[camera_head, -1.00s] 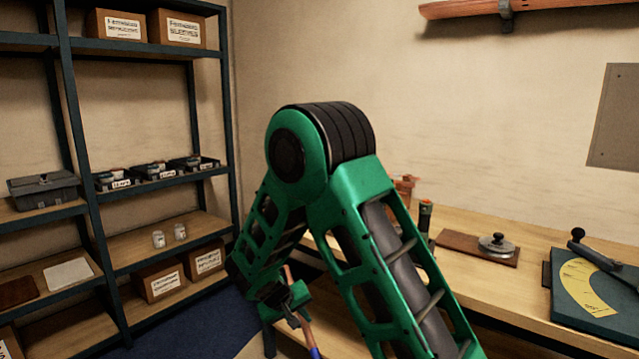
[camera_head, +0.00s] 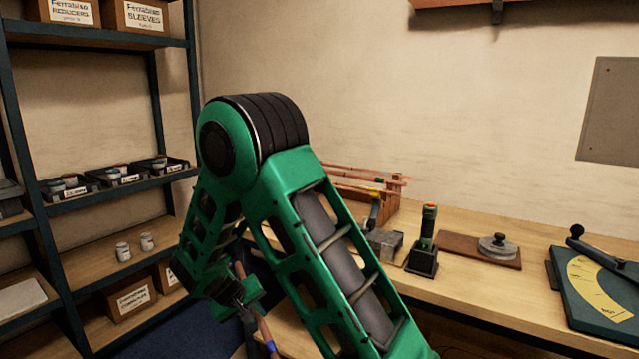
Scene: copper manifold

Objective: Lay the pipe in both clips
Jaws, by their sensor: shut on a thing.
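My green arm crosses the middle of the view. My gripper (camera_head: 243,306) is low in the view, in front of the dark floor between the shelf and the bench. It is shut on a copper pipe (camera_head: 264,332) with a blue band, which slants down and right towards the bottom edge. The pipe's lower end is hidden behind my arm. The gripper is small and dark, so its fingers are hard to make out. I cannot make out the two clips.
A wooden bench (camera_head: 480,284) runs along the wall at right. On it stand a wooden rack (camera_head: 379,206) with copper pipes, a grey block (camera_head: 384,244), a torch-like tool (camera_head: 426,240), a weight on a board (camera_head: 498,248) and a bender (camera_head: 600,290). Metal shelving (camera_head: 193,100) stands at left.

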